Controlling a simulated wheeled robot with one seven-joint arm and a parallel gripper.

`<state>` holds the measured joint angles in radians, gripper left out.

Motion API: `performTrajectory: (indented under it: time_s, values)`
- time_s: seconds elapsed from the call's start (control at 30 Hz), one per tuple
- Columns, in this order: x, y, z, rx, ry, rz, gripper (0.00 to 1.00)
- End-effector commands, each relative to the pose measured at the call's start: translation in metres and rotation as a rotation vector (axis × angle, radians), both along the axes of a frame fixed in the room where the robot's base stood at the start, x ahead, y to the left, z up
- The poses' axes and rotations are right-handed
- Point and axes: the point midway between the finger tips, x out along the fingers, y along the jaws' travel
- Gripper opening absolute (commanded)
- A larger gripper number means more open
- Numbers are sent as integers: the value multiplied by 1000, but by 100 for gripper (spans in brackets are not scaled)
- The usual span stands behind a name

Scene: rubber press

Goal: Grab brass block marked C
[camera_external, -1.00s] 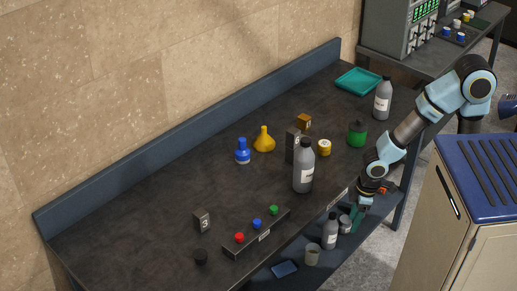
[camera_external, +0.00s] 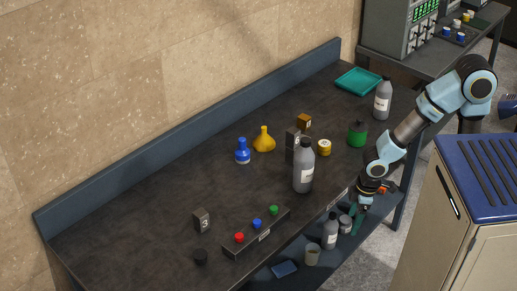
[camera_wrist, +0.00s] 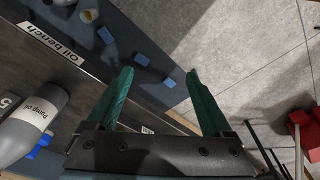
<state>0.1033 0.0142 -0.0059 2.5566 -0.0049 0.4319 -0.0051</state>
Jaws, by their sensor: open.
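A small brass-coloured block (camera_external: 304,121) sits on the dark bench top towards the back right, behind a tall dark block. Its mark is too small to read with certainty. It does not show in the wrist view. My gripper (camera_external: 358,222) is at the bench's front edge, low and well in front of the block, pointing down. In the wrist view its two green fingers (camera_wrist: 159,77) are spread apart with nothing between them.
Small containers (camera_external: 330,231) stand on the lower shelf beside my gripper. The bench's left half has free room.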

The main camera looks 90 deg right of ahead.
Motion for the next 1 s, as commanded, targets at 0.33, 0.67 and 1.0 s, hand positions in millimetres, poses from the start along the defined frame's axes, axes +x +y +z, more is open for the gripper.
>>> performTrajectory:
  time_s: [0.33,0.67,1.0]
  values:
    - [1,-1,69,-1,-8,-1,85]
    - [20,-24,116,-34,-39,-51,85]
    - [81,-118,120,-157,-195,-206,85]
